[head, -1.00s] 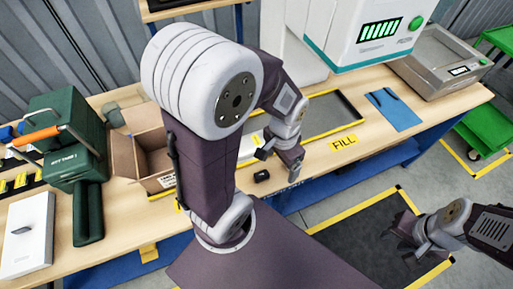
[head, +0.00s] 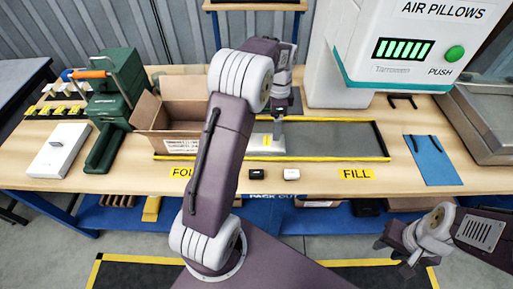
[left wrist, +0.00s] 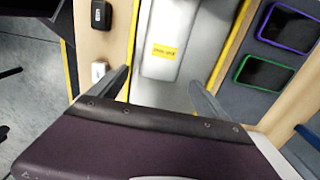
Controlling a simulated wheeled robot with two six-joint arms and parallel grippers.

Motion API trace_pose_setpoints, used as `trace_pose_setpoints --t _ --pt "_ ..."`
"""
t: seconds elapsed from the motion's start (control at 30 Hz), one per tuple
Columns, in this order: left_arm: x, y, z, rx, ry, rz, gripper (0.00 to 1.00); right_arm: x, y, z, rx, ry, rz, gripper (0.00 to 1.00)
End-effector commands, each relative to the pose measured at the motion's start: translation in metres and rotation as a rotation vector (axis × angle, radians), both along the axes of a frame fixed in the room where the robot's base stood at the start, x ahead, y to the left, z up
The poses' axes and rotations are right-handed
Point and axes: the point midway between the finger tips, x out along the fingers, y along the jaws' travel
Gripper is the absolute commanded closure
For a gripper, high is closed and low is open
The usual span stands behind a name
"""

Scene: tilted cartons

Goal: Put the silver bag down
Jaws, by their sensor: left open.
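The silver bag (head: 262,139) lies flat in the yellow-edged grey bay on the bench, right of the open carton. Its yellow label shows in the left wrist view, where the bag (left wrist: 182,28) runs up between my fingers. My left gripper (left wrist: 160,92) is open, one finger toward each side of the bag; I cannot tell whether they touch it. In the head view my left arm partly hides the bag and the gripper tip. My right gripper (head: 396,258) hangs beyond the bench's front edge, its fingers apart and empty.
The bay's right part (head: 340,140) is clear. The air-pillow machine (head: 400,55) and a blue sheet (head: 433,160) are at right.

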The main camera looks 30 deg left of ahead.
Motion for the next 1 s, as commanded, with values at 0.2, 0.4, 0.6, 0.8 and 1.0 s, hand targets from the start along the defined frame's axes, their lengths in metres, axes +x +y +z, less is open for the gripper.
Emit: trace_pose_setpoints --t 0.2,0.4,0.6,0.8,1.0 --pt "-0.001 0.002 -0.019 -0.001 0.003 0.006 0.13 0.0 0.0 -0.004 0.0 0.0 0.0 0.66" --pt "0.0 0.001 -0.039 0.0 0.0 0.006 0.13 0.0 0.0 -0.006 0.0 0.0 0.0 0.66" --pt "0.001 -0.001 -0.06 -0.001 0.003 0.006 0.13 0.0 0.0 -0.008 0.0 0.0 0.0 0.66" --pt "0.003 -0.001 -0.089 0.0 0.0 0.006 0.13 0.0 0.0 -0.01 0.0 0.0 0.0 0.66" --pt "0.003 -0.001 -0.091 0.0 -0.001 0.006 0.13 0.0 0.0 -0.01 0.0 0.0 0.0 0.66"
